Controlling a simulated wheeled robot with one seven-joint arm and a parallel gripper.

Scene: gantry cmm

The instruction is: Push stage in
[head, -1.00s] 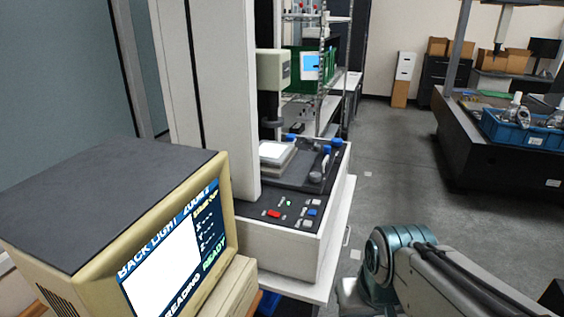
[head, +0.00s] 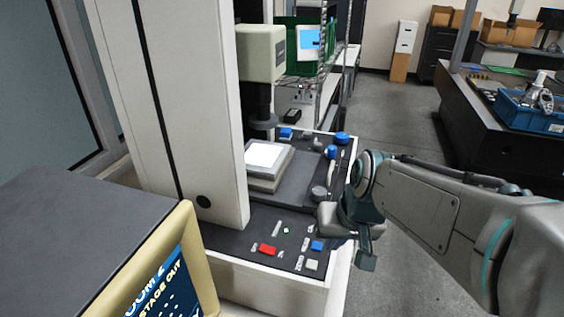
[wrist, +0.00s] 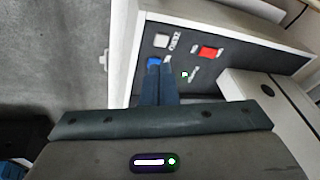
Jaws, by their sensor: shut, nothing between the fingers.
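The stage (head: 292,180) is a grey slab with a white-topped block (head: 263,156) on it, on the measuring machine's base beside the white column. The monitor screen (head: 165,290) at the lower left reads "STAGE OUT". My gripper (wrist: 158,76) is shut and empty, its fingers pointing at the front control panel. In the wrist view the fingertips are close to the blue button (wrist: 153,62); I cannot tell whether they touch it. In the head view my wrist is at the panel's right edge, apart from the stage block.
The panel also has a red button (head: 268,249), a white button (head: 312,264) and a small green light (head: 287,231). A round grey knob (head: 319,193) and a blue knob (head: 342,138) stand along the base's right side. The floor (head: 400,135) right of the machine is open.

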